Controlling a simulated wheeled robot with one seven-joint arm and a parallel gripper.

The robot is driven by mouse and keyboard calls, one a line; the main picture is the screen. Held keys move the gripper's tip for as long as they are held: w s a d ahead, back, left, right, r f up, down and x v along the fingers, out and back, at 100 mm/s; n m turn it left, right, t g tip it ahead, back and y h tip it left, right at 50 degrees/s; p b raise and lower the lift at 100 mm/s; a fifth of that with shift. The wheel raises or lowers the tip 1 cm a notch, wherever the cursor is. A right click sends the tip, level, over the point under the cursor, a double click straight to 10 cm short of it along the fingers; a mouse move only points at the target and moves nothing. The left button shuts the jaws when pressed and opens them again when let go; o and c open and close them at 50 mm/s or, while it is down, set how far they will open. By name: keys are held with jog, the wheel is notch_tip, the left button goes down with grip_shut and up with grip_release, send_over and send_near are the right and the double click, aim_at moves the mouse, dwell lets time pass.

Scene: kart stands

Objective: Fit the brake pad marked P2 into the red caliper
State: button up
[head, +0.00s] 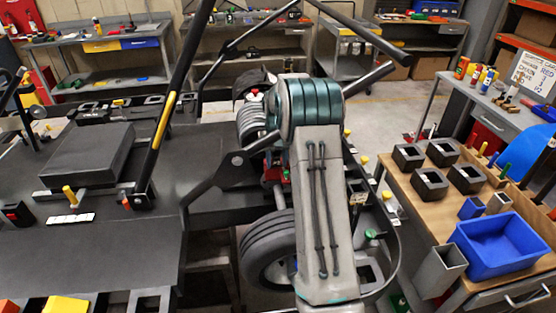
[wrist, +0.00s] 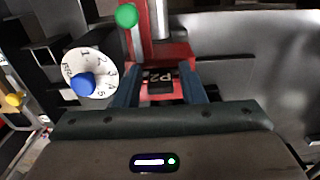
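The brake pad marked P2 (wrist: 160,77) shows its dark face in the wrist view, with red around it. It sits between the two blue-grey fingers of my gripper (wrist: 160,88), which flank it closely on both sides. The red caliper (wrist: 171,52) is directly beyond the fingertips, with a grey rod rising behind it. I cannot tell how far the pad is inside the caliper. In the head view my arm hides the gripper and pad; a bit of red at the caliper (head: 274,174) shows left of the arm, above a black wheel (head: 268,248).
A white numbered dial with a blue knob (wrist: 83,84) is left of the fingers, and a green knob (wrist: 126,16) stands above. A pale metal panel (wrist: 255,50) fills the right. A wooden bench with black blocks and a blue bin (head: 497,256) stands at right.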

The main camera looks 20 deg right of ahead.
aim_at(276, 167)
jog(key=shift+o, duration=0.3)
jog(key=shift+r, duration=0.1)
notch_tip(276, 167, up, 12)
jog(key=b, duration=0.1)
jog(key=shift+b, duration=0.4)
jog(key=shift+r, duration=0.15)
